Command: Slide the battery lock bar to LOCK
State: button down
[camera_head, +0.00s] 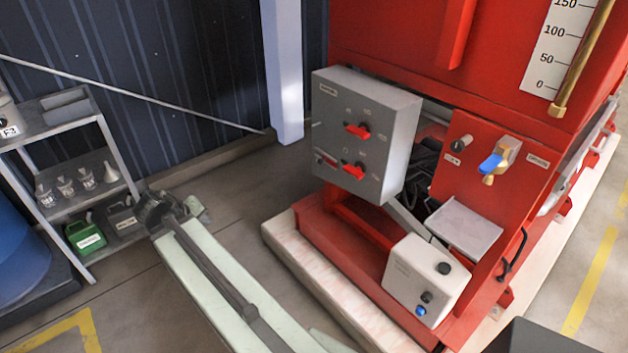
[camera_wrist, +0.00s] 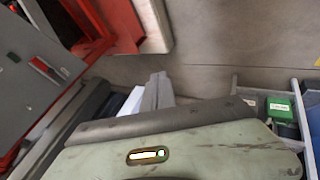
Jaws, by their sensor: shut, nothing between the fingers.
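I cannot make out a battery lock bar or a LOCK label in either view. The grey control box (camera_head: 360,130) on the red pump unit has red switch handles and small labels too small to read. Its face also shows at the left edge in the wrist view (camera_wrist: 28,70), with a red handle on it. My gripper (camera_head: 166,208) is at the far end of my pale green arm, left of the box and apart from it, in front of the shelf. It is shut and empty; its fingertips are small and hard to make out.
A white box with a blue button (camera_head: 427,280) stands at the pump's front. A blue-handled valve (camera_head: 494,162) is on the red panel. A grey shelf (camera_head: 70,125) with a green can (camera_head: 86,236) stands left.

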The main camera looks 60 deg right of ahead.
aim_at(327, 163)
jog(key=s+d+h+b, duration=0.3)
jog(key=d+b, duration=0.3)
jog(key=d, duration=0.5)
jog(key=s+d+t+h+b, duration=0.1)
jog(key=s+d+h+b, duration=0.3)
jog(key=d, duration=0.6)
jog(key=s+d+n+h+b, duration=0.1)
jog(key=s+d+h+b, duration=0.2)
jog(key=d+h+b, duration=0.2)
jog(key=d+b, duration=0.3)
jog(key=d, duration=0.3)
jog(key=shift+s+d+t, duration=0.2)
jog(key=shift+d+t, duration=0.1)
jog(key=shift+t, duration=0.1)
jog(key=shift+r, duration=0.15)
jog(key=p+x, duration=0.2)
jog(key=x, duration=0.9)
jog(key=s, duration=0.1)
jog(key=s+a+f+b, duration=0.1)
jog(key=s+f+b, duration=0.1)
jog(key=shift+s+a, duration=0.2)
jog(key=shift+s, duration=0.15)
